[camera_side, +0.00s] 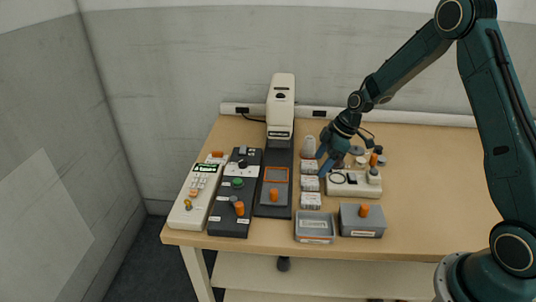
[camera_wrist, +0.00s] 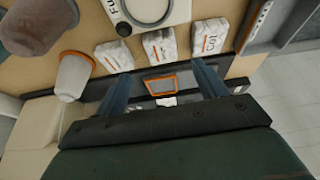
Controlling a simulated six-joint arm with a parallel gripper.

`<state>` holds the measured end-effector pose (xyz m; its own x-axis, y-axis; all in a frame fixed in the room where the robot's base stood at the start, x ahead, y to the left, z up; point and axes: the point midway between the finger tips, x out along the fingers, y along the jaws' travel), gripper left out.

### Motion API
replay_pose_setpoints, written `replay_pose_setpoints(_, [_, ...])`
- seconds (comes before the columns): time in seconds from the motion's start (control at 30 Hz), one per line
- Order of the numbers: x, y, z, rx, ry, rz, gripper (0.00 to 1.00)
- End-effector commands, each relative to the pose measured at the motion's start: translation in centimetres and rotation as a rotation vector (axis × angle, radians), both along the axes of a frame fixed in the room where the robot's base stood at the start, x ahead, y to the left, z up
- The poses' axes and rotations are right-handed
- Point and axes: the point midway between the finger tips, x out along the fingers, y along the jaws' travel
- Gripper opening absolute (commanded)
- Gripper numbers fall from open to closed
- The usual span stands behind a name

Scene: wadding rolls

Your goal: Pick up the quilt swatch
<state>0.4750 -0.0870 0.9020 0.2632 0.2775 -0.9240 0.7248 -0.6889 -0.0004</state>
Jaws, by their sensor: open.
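Three small white padded squares lie in a column on the table: a far one (camera_side: 309,167), a middle one (camera_side: 310,184) and a near one (camera_side: 310,201). They also show as puffy pieces with printed labels in the wrist view, at left (camera_wrist: 114,56), middle (camera_wrist: 160,47) and right (camera_wrist: 208,38). I cannot tell from the labels which is the quilt swatch. My gripper (camera_side: 322,160) is open above the table near the far square. In the wrist view its two fingers (camera_wrist: 162,88) are spread, with nothing seen between them but the background beyond.
A white-headed machine (camera_side: 281,103) with an orange frame (camera_side: 276,174) stands left of the squares. Control panels (camera_side: 235,195) lie farther left. A pale device with a ring (camera_side: 345,190) is close on the right. A clear tray (camera_side: 315,238) and lidded grey box (camera_side: 362,228) stand in front.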

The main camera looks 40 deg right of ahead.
Motion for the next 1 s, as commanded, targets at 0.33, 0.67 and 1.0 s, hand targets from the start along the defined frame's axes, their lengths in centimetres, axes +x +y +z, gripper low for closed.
replay_pose_setpoints(0.33, [0.5, 0.6, -1.8, 0.000, 0.000, 0.001, 0.71])
replay_pose_setpoints(0.67, [0.7, 1.0, -3.2, 0.001, 0.001, 0.002, 0.71])
replay_pose_setpoints(1.0, [1.4, 1.9, -6.3, 0.000, 0.000, 0.000, 0.71])
